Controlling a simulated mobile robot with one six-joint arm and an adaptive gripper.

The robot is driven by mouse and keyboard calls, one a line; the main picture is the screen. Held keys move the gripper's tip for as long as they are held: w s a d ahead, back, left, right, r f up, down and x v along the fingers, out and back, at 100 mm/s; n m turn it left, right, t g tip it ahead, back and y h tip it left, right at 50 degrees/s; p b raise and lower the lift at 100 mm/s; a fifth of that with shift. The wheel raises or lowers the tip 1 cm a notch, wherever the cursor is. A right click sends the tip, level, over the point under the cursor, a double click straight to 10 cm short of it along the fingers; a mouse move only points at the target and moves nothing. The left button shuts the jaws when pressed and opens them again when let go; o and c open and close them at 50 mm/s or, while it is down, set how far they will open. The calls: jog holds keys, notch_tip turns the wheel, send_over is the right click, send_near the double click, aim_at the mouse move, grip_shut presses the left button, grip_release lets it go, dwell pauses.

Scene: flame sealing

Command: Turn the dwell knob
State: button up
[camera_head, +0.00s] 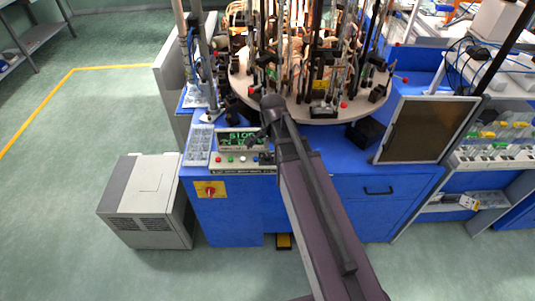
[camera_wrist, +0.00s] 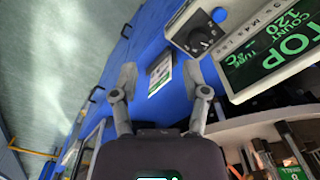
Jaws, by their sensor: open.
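A black round knob (camera_wrist: 200,40) with a printed scale sits on a pale control panel in the wrist view, at upper right. I take it for the dwell knob, but its label is not readable. In the head view the panel (camera_head: 228,168) is on the blue machine's front, and my arm partly covers its right end. My gripper (camera_wrist: 161,80) is open and empty, its two fingers apart. The knob lies beyond the right finger and is not between the fingers. In the head view the gripper is small and dark against the panel area.
A green-lit display (camera_wrist: 275,45) reading STOP adjoins the knob. A red switch (camera_head: 210,191) on a yellow plate is below the panel. A round turntable (camera_head: 300,112) crowded with rods and fixtures stands behind. A dark screen (camera_head: 418,130) stands to the right.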

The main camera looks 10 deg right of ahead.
aim_at(267, 156)
jog(key=w+r+m+p, duration=0.1)
jog(key=w+r+m, duration=0.1)
jog(key=w+m, duration=0.5)
jog(key=m, duration=0.3)
jog(key=shift+p, duration=0.3)
jog(key=shift+w+f, duration=0.1)
jog(key=shift+f, duration=0.15)
notch_tip(267, 156, down, 13)
jog(key=b, duration=1.3)
jog(key=shift+w+f+b, duration=0.15)
jog(key=shift+f+b, duration=0.05)
jog(key=shift+b, duration=0.2)
grip_shut()
